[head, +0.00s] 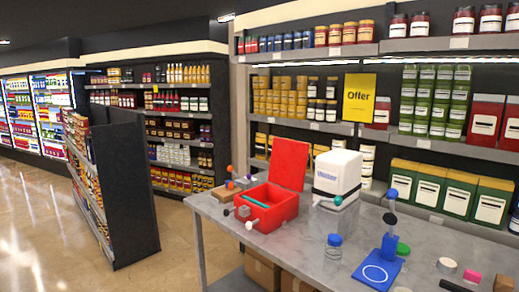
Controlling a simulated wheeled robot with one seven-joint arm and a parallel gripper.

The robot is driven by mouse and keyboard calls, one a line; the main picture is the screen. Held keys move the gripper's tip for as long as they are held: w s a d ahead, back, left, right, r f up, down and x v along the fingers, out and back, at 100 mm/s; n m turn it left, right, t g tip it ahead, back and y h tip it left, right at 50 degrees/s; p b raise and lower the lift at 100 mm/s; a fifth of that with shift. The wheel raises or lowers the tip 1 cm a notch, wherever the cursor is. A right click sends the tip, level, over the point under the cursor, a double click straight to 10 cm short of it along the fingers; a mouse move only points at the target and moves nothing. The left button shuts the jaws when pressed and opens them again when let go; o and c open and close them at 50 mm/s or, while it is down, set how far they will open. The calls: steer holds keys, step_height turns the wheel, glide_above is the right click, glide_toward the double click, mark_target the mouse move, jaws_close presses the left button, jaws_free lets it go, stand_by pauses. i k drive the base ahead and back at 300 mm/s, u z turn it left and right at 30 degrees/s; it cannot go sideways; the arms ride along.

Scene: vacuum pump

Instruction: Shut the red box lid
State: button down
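The red box (277,214) stands on the grey table, left of the white block-shaped device. Its red lid (289,163) is open and stands up at the back edge of the box, leaning slightly. A teal stick-like piece (255,202) lies in the open box; the rest of the inside is hard to see. My gripper is not in view, and nothing is seen touching the lid.
The white device (337,174) stands close to the box's right. A clear jar (333,250), a blue stand (388,245) and small pieces lie to the right on the table (300,256). Stocked shelves rise behind.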

mark_target(289, 158)
steer(key=u, duration=0.75)
steer(key=k, duration=1.05)
steer(key=u, duration=0.95)
steer(key=i, duration=1.8)
steer(key=z, duration=0.2)
steer(key=i, duration=1.45)
steer(key=z, duration=1.35)
steer(key=i, duration=0.9)
steer(key=z, duration=1)
